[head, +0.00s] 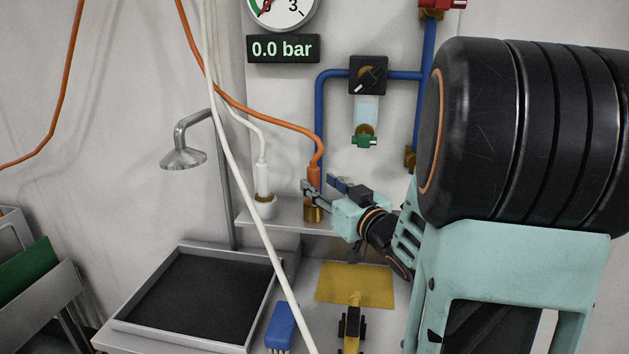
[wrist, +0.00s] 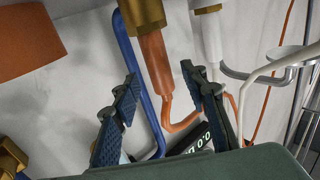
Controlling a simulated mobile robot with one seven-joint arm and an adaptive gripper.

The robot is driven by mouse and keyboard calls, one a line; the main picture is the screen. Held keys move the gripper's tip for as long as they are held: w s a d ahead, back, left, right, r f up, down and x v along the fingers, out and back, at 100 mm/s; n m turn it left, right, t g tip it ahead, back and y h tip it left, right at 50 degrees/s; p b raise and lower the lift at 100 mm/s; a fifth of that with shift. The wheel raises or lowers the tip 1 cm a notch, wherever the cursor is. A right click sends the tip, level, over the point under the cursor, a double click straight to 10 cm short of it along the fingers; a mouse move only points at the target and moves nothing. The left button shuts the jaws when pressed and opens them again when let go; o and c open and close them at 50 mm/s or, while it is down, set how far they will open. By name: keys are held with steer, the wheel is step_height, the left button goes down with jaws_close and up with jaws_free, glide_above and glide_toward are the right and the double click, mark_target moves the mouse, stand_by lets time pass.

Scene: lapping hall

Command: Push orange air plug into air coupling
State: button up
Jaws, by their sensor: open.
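The orange air plug (head: 314,175) stands upright at the end of an orange hose, directly above the brass air coupling (head: 314,210) on a small grey shelf. In the wrist view the plug (wrist: 156,62) meets the mouth of the brass coupling (wrist: 143,12); how deep it sits I cannot tell. My gripper (head: 323,188) is open at the plug's height, reaching in from the right. In the wrist view my gripper's fingers (wrist: 160,76) are spread, one on each side of the plug, with gaps showing.
A white plug (head: 264,180) stands in a white holder just left on the shelf (head: 285,217). A pale hose crosses in front. The display (head: 283,49) reads 0.0 bar. Blue pipe (head: 321,120) runs behind. A dark tray (head: 196,300) and blue brush (head: 281,325) lie below.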

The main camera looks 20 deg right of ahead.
steer(key=s, duration=0.8)
steer(key=shift+d, duration=0.3)
